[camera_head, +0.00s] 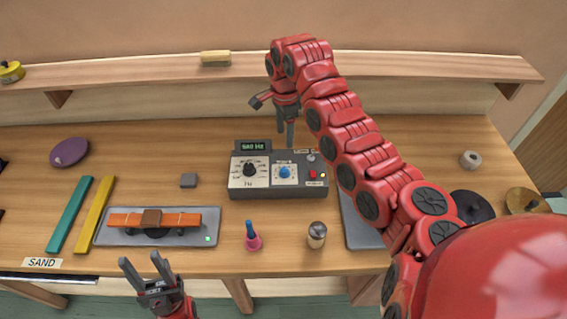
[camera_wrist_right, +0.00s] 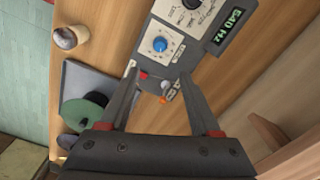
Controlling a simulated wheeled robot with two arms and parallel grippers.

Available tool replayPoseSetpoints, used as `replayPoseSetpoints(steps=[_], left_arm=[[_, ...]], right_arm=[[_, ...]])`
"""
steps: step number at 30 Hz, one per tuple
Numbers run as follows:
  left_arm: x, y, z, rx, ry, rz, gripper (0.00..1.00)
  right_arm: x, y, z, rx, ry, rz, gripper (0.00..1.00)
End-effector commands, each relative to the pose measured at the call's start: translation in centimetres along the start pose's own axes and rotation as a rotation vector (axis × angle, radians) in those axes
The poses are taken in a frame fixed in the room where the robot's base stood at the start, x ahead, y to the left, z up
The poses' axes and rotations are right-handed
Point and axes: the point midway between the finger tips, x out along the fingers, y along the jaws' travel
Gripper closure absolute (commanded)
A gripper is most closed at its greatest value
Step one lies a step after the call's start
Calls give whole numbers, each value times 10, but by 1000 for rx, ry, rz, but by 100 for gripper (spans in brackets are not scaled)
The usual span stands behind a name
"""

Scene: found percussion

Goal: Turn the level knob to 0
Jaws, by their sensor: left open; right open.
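The grey control box (camera_head: 262,190) sits on the table's middle, with a lit Hz display (camera_head: 252,146) and a large black dial (camera_head: 250,170). The level knob appears to be the blue knob (camera_head: 284,172) on a white scale plate; it also shows in the right wrist view (camera_wrist_right: 160,44). Its exact setting is too small to read. My right gripper (camera_head: 285,138) is open, pointing down at the box's far edge. In the right wrist view its fingertips (camera_wrist_right: 158,78) are apart and empty, with the blue knob just beyond them. My left gripper (camera_head: 140,260) is open and empty at the table's front edge.
A red button (camera_head: 312,174) is right of the blue knob. A grey tray (camera_head: 112,230) with an orange bar lies left. A blue-and-pink item (camera_head: 252,236) and a small shaker-like cylinder (camera_head: 317,235) stand in front. A shelf (camera_head: 400,65) runs behind.

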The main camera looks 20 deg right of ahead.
Motion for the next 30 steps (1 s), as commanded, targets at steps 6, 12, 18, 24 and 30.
replayPoseSetpoints(steps=[6,12,18,24,30], left_arm=[[5,0,-1,0,0,0,50],[4,0,0,0,0,0,50],[21,-1,-4,0,0,0,50],[27,-1,-4,0,0,0,50],[30,-2,-5,0,0,0,50]], right_arm=[[36,1,2,0,-5,2,36],[79,2,3,-1,-2,5,36],[116,3,-1,0,1,10,36],[141,0,0,-2,2,2,36],[153,0,0,-1,1,0,36]])
